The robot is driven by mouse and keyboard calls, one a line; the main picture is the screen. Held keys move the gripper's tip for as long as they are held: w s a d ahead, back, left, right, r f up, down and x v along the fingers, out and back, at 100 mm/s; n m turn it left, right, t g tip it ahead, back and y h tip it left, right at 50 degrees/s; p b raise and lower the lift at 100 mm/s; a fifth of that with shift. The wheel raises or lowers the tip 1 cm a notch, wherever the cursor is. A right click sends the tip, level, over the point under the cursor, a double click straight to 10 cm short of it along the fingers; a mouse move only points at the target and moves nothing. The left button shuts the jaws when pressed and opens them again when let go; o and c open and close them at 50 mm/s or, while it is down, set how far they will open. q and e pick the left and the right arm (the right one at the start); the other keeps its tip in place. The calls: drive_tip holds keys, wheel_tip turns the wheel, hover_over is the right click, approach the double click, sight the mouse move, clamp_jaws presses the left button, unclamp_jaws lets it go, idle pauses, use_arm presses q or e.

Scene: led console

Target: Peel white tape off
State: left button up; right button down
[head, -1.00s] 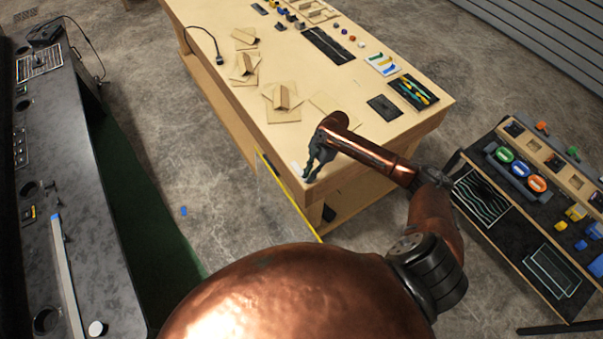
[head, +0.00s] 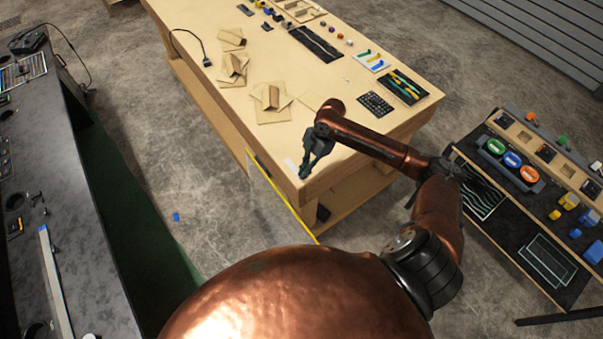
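A small white patch, which looks like the white tape (head: 291,163), lies on the wooden table near its front corner. My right gripper (head: 305,173) points down at that corner, just to the right of the white patch. Its dark fingers look close together, but they are too small to tell whether they are shut or hold anything. I cannot tell whether they touch the tape or the table. My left gripper is not in view.
The wooden table (head: 215,98) carries folded cardboard pieces (head: 271,98) and a dark keypad-like panel (head: 376,104). A clear sheet with a yellow edge (head: 283,196) stands at its front side. A dark console (head: 60,170) is at left, a parts bench (head: 535,205) at right.

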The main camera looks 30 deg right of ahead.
drive_tip(key=s+a+r+p, duration=0.2)
drive_tip(key=s+r+p, duration=0.1)
drive_tip(key=s+r, duration=0.7)
drive_tip(key=shift+s+r+p, duration=0.2)
drive_tip(key=shift+s+p, duration=0.15)
drive_tip(key=shift+s, duration=0.05)
drive_tip(key=shift+a+f, duration=0.1)
